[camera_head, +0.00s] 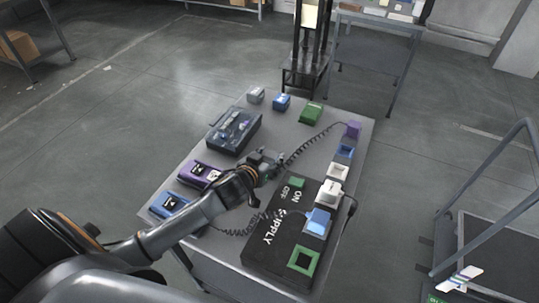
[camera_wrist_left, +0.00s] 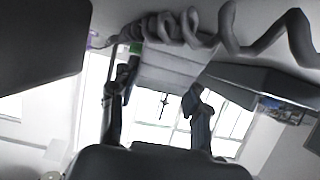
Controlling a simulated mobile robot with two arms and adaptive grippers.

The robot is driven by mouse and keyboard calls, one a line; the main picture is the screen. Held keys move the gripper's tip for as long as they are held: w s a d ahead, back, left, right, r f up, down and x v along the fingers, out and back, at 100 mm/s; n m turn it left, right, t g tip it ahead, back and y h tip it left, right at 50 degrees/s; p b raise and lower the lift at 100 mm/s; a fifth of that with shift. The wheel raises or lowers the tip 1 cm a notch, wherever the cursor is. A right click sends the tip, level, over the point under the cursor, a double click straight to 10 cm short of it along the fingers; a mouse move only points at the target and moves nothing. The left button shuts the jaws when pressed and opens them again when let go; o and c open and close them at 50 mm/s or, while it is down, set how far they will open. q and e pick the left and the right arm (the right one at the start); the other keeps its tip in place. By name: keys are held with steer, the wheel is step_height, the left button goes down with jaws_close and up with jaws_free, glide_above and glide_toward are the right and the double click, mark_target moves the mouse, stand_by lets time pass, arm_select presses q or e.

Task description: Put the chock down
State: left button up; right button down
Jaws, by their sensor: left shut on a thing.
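My left gripper (camera_head: 266,168) is over the middle of the grey table. It is shut on a pale grey block, the chock (camera_wrist_left: 168,68), which shows between the two fingers (camera_wrist_left: 158,98) in the left wrist view. In the head view the gripper and arm mostly hide the chock, and I cannot tell whether it touches the table. My right gripper is not in view.
The table (camera_head: 222,128) holds a dark clear-lidded case (camera_head: 236,130), purple (camera_head: 198,175) and blue (camera_head: 169,206) units, and a black supply panel (camera_head: 262,248) with coloured sockets. A coiled cord runs behind the gripper to a purple plug (camera_head: 353,129). Small blocks (camera_head: 311,113) line the far edge.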

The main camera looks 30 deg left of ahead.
arm_select(q)
steer(key=o, duration=1.1)
steer(key=shift+f, duration=0.15)
steer(key=shift+c, duration=0.2)
steer(key=o, duration=0.3)
steer(key=shift+o, duration=0.2)
